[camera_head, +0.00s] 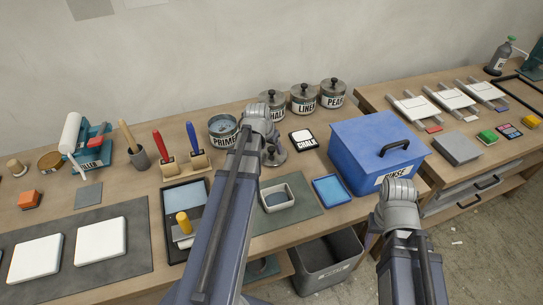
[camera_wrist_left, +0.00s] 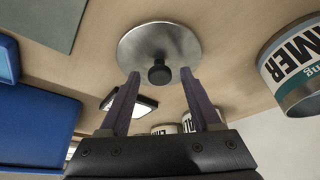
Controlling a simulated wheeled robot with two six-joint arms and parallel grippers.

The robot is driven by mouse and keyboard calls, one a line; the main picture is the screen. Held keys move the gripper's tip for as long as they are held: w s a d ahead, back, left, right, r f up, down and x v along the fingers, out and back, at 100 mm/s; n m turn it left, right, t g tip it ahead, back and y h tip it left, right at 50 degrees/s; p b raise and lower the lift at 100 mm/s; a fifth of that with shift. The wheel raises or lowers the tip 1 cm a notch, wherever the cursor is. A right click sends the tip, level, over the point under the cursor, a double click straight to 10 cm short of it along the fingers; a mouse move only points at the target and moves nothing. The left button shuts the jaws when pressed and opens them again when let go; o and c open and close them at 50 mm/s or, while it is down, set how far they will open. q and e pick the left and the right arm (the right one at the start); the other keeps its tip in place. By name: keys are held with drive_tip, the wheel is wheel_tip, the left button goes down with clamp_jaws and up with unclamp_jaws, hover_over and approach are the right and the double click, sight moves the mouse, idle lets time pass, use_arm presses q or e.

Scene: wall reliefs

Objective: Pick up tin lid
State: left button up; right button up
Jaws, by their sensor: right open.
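The tin lid is a round grey metal disc with a black knob. It lies on the wooden bench in the left wrist view (camera_wrist_left: 158,42), knob towards the camera. In the head view the lid (camera_head: 270,159) is partly hidden by my left arm and gripper. My left gripper (camera_wrist_left: 160,75) is open, its two fingertips on either side of the knob with gaps between. I cannot tell how far above the lid they are. My right arm shows at the lower right of the head view, but its fingers do not.
An open primer tin (camera_head: 223,129) stands left of my left wrist. Lidded tins (camera_head: 302,98) stand behind. A blue rinse box (camera_head: 375,150) stands further right. A small grey tray (camera_head: 278,199) lies in front.

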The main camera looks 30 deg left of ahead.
use_arm(q)
clamp_jaws()
drive_tip(key=shift+r, duration=0.1)
idle(0.5)
